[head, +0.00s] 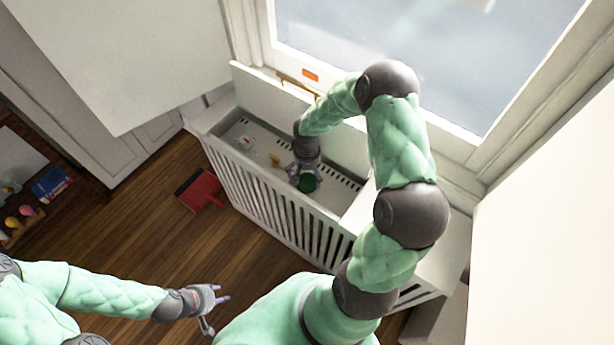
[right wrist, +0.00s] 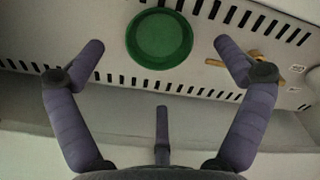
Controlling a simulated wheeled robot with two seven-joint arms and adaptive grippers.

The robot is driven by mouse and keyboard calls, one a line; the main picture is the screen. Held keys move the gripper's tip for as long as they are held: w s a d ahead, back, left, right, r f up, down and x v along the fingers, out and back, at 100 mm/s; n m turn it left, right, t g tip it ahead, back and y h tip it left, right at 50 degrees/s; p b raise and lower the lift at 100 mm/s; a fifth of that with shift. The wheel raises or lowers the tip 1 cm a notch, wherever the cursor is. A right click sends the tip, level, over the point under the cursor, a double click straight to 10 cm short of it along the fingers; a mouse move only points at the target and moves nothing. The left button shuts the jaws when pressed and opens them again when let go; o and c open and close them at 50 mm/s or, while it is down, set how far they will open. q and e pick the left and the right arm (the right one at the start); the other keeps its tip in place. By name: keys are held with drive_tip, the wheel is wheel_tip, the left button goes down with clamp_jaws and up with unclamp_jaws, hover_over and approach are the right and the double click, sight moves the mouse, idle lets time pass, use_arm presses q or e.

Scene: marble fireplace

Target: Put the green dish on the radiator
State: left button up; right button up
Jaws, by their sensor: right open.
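The green dish (head: 307,183) is on the white slotted radiator (head: 262,196) below the window, partly hidden under my right gripper (head: 304,172). In the right wrist view the round green dish (right wrist: 160,38) lies on the slotted white surface (right wrist: 200,75). My right gripper (right wrist: 160,60) is open, with its fingers apart on either side of the dish, and no finger visibly touches it. My left gripper (head: 216,310) hangs over the wooden floor, empty, with its fingers spread.
A tan wooden item (right wrist: 252,58) lies right of the dish in the wrist view. A raised white panel (head: 300,110) stands behind the radiator top. A red dustpan-like object (head: 200,190) lies on the floor. A low shelf with small items (head: 25,205) is at left.

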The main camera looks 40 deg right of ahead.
wheel_tip(320, 180, up, 6)
drive_tip(key=p, duration=0.1)
drive_tip(key=shift+p, duration=0.4)
idle(1.0)
